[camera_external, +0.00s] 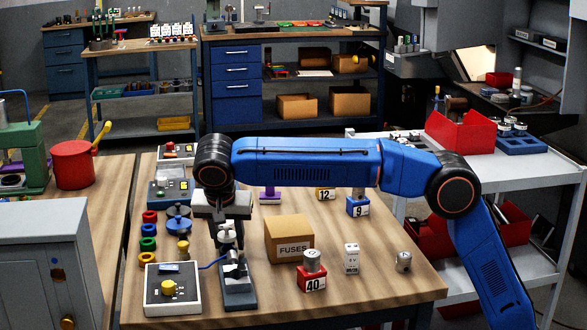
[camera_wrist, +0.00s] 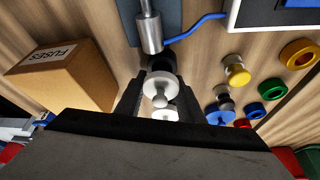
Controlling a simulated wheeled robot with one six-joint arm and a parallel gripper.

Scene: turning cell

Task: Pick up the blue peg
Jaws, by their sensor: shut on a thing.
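My gripper (camera_wrist: 160,88) is shut on a pale, knobbed disc-shaped piece (camera_wrist: 160,80), which sits between the two dark fingers in the wrist view. A dark round part shows just beyond it. In the external view my gripper (camera_external: 228,228) points down above and behind the metal clamp stand, and the held piece is hard to make out there. A blue knobbed disc piece (camera_external: 178,218) stands on the table left of my gripper, apart from it. In the wrist view a blue piece (camera_wrist: 220,114) shows partly to the right of the fingers. I cannot tell which blue thing is the peg.
A metal clamp stand (camera_external: 238,290) is close in front of my gripper. The FUSES box (camera_external: 290,239) is to the right. A yellow weight (camera_external: 183,251), coloured rings (camera_external: 148,244) and a control box (camera_external: 172,287) are to the left. Bare table (camera_external: 360,290) shows at front right.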

